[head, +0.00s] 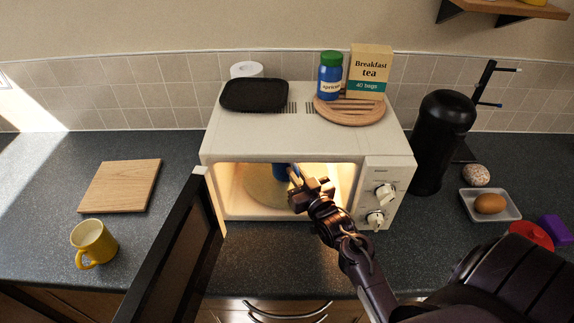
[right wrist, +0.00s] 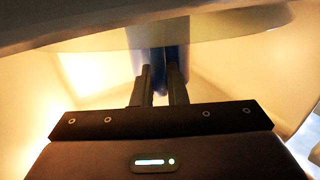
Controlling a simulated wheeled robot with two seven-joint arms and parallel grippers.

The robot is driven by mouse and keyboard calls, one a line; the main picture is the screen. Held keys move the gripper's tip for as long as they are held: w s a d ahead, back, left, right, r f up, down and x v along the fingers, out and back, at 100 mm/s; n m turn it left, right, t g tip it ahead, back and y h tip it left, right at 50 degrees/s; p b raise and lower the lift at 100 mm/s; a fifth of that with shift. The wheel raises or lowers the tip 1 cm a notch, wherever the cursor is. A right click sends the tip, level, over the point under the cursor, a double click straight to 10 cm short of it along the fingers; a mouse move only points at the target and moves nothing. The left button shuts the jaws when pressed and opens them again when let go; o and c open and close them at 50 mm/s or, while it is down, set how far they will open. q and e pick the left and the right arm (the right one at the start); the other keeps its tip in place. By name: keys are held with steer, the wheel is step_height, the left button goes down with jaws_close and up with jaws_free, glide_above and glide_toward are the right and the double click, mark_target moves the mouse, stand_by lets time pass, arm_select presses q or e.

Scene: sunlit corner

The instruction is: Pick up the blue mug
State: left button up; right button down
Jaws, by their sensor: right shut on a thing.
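The blue mug (head: 279,172) is inside the lit microwave (head: 284,134), on its round turntable (head: 262,192). Only part of the mug shows in the head view; my gripper and the upper edge of the opening hide the rest. My right gripper (head: 297,186) reaches in through the open front and is shut on the mug. In the right wrist view the two fingers (right wrist: 158,88) stand close together with a strip of the blue mug (right wrist: 158,57) between and beyond them. I cannot tell whether the mug touches the turntable. My left gripper is not in view.
The dark microwave door (head: 175,250) stands open at the left. A black tray (head: 254,95), a blue jar (head: 330,75) and a tea box (head: 369,72) on a round board are on top.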

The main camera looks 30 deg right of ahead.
steer(key=shift+r, duration=0.15)
steer(key=shift+r+b, duration=0.1)
steer(key=shift+b, duration=0.35)
steer(key=shift+s+r, duration=0.1)
steer(key=shift+r, duration=0.2)
step_height(320, 180, up, 6)
steer(key=shift+f+b, duration=0.25)
steer(key=shift+b, duration=0.7)
steer(key=shift+s+a+r, duration=0.1)
steer(key=shift+r, duration=0.15)
steer(key=s+a, duration=0.4)
steer(key=s, duration=0.4)
steer(key=s+a+b, duration=0.1)
steer(key=s+a, duration=0.3)
steer(key=s, duration=0.5)
steer(key=shift+s+a, duration=0.15)
steer(key=shift+a, duration=0.05)
steer(key=shift+s, duration=0.1)
